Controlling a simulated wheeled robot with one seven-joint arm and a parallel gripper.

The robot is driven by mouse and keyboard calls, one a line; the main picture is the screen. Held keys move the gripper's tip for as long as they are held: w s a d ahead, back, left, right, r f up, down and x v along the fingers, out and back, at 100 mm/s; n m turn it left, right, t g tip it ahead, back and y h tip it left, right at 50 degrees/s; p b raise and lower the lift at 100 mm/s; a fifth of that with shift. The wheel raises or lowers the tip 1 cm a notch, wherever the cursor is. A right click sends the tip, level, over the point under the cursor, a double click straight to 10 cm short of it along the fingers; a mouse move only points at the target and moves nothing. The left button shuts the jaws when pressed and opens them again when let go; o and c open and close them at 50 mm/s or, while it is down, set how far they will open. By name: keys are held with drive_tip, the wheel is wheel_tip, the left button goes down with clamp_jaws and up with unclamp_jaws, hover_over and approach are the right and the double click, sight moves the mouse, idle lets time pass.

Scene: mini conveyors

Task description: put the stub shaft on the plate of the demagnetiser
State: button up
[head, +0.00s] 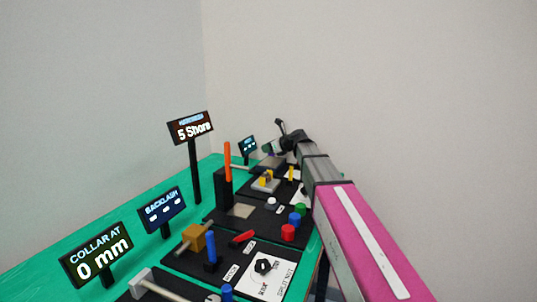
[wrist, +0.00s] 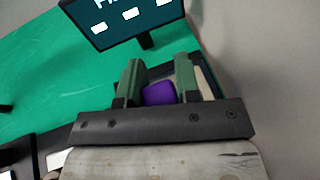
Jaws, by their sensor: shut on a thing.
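My gripper (wrist: 160,80) has its two green fingers closed around a purple piece in the wrist view. This purple piece, which I take for the stub shaft (wrist: 159,93), shows only as a rounded block between the fingers; the rest of it is hidden. In the head view my gripper (head: 268,149) is at the far end of the bench, above a grey unit (head: 268,163) beside a small dark display (head: 247,143). I cannot tell whether this unit is the demagnetiser, nor whether the piece touches it.
A large dark display (wrist: 127,18) stands close beyond the fingers in the wrist view. In the head view an orange upright (head: 227,162) and a tall "5 Shore" sign (head: 190,128) stand nearer. Black panels with knobs and buttons fill the near bench; its green left strip (head: 130,205) is partly clear.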

drive_tip(key=shift+f, duration=1.25)
drive_tip(key=shift+f, duration=0.1)
drive_tip(key=o, duration=1)
drive_tip(key=shift+c, duration=0.2)
drive_tip(key=v, duration=1.2)
